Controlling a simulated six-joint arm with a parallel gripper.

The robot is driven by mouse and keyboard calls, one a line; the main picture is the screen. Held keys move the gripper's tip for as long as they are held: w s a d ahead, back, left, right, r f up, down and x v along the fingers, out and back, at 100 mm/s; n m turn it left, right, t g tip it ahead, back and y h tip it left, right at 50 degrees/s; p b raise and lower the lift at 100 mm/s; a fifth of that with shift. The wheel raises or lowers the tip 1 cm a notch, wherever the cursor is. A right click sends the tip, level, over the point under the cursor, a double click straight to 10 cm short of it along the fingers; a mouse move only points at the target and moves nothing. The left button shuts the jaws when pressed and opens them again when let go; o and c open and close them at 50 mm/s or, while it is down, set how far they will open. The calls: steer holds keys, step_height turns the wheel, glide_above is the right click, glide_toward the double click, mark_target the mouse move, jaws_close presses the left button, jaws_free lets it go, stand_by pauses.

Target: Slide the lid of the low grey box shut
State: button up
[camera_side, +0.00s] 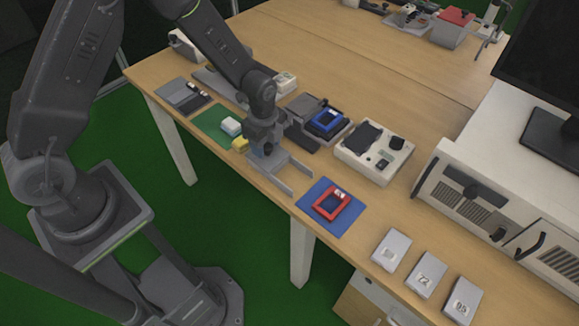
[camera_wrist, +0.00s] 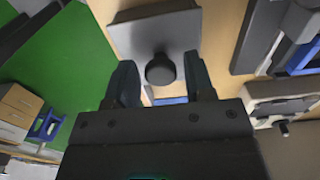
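The low grey box (camera_side: 298,182) lies near the table's front edge in the side view, with two long side walls running toward the lower right. My gripper (camera_side: 262,150) is over its upper-left end and hides part of it there. In the wrist view a flat grey plate, which looks like the lid (camera_wrist: 135,38), carries a round black knob (camera_wrist: 160,69). The two fingers of my gripper (camera_wrist: 159,62) are apart, one on each side of the knob, with gaps visible between. Whether the fingertips are down at knob height is hard to tell.
A blue mat with a red frame (camera_side: 331,203) lies right of the box. A green mat (camera_side: 209,120) with white and yellow blocks is to the left. A fixture with a blue frame (camera_side: 327,121) and a white device (camera_side: 400,163) stand behind. Several pale blocks lie at right.

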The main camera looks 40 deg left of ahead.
mark_target(266, 145)
steer(key=shift+r, duration=2.5)
steer(key=shift+r, duration=0.2)
steer(key=s+r+n+t, duration=0.1)
steer(key=s+r+n, duration=0.15)
steer(key=r, duration=0.35)
steer(key=s+a+r+n+t, duration=0.1)
steer(key=s+r+n, duration=0.15)
steer(key=r, duration=0.25)
steer(key=s+r+n+t, duration=0.1)
steer(key=s+r+n, duration=0.15)
steer(key=r, duration=0.35)
steer(key=s+r+n+t, duration=0.1)
steer(key=s+r+n, duration=0.2)
steer(key=s+n, duration=0.2)
steer(key=s+a+r+n+t, duration=0.1)
steer(key=s+r+n, duration=0.3)
steer(key=s, duration=0.3)
steer(key=shift+a+r+n+t, duration=0.2)
steer(key=shift+n+t, duration=0.1)
steer(key=shift+n, duration=0.45)
